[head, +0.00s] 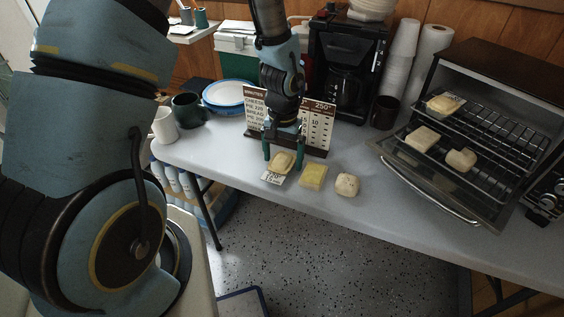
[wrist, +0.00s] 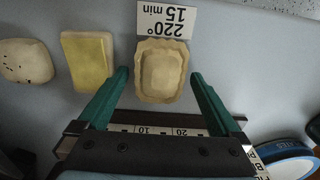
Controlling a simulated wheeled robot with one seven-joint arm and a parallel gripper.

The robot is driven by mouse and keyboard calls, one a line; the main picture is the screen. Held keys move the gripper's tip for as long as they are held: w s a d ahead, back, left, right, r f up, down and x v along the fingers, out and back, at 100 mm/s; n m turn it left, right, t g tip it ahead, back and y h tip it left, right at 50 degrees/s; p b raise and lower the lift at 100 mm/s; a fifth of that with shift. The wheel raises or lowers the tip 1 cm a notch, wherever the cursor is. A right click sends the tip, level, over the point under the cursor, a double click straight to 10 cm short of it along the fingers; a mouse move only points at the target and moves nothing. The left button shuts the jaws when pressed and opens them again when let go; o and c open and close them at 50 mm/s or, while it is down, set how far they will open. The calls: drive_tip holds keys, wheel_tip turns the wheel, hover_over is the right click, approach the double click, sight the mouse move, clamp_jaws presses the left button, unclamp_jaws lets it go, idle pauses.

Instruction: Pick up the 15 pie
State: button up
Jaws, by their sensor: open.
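The pie with fluted edges (head: 281,163) lies on the grey table near its front edge, also in the wrist view (wrist: 163,70). A white card reading "220° 15 min" (wrist: 166,19) lies against its front side; the card also shows in the head view (head: 272,178). My gripper (head: 283,158) points down at the pie, open and empty. In the wrist view the green fingertips (wrist: 159,76) are on either side of the pie, with a gap on each side. I cannot tell how high they are above the table.
A yellow block (head: 313,177) and a speckled bun (head: 347,185) lie right of the pie. Signs (head: 318,122) stand behind it. An open toaster oven (head: 455,205) at right holds another pie (head: 443,104), a pale block (head: 422,139) and a bun (head: 461,160). Mugs (head: 187,110) stand left.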

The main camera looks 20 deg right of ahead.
drive_tip(key=shift+f, duration=0.1)
drive_tip(key=shift+c, duration=0.2)
drive_tip(key=c, duration=1.4)
drive_tip(key=shift+o, duration=0.2)
